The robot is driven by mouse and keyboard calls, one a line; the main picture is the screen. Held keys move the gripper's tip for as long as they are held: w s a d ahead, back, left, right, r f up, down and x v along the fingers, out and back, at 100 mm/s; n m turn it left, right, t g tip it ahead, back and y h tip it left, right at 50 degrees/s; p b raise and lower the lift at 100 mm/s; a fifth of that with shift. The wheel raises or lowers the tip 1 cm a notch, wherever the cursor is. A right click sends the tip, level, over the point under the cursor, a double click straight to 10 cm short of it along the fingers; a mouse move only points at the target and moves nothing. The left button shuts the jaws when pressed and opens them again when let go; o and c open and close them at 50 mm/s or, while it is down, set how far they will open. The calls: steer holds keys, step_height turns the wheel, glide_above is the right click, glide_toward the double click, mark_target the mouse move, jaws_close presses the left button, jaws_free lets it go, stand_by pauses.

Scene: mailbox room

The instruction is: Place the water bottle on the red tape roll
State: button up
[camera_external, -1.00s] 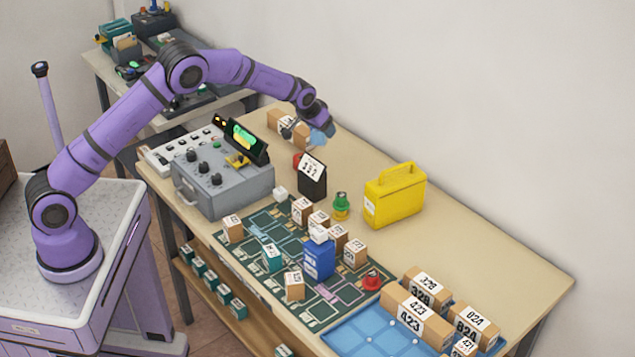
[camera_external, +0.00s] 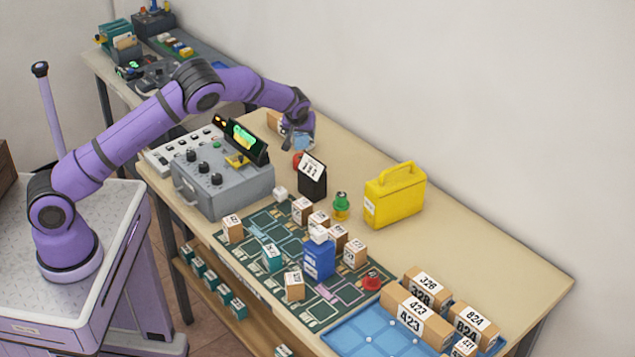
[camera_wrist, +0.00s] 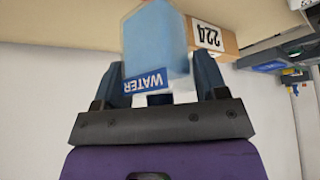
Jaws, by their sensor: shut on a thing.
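The water bottle is a pale blue block-like bottle with a blue WATER label (camera_wrist: 155,40). My gripper (camera_wrist: 158,78) is shut on it, one finger on each side. In the external view the bottle (camera_external: 304,143) hangs from my gripper (camera_external: 299,130) near the back left of the table. A small red round thing (camera_external: 297,160) sits just below it, partly hidden behind a black box. Another red piece (camera_external: 372,281) stands at the front of the green board. I cannot tell for sure which of these is the red tape roll.
A black box with a white label (camera_external: 312,182) stands close to the bottle. A cardboard box (camera_external: 273,121) is behind my gripper. The table's back right is clear.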

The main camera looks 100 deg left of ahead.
mark_target(301, 141)
steer(key=shift+f, duration=1.9)
steer(key=o, duration=1)
steer(key=shift+f, duration=0.15)
steer(key=shift+c, duration=0.2)
steer(key=v, duration=1.2)
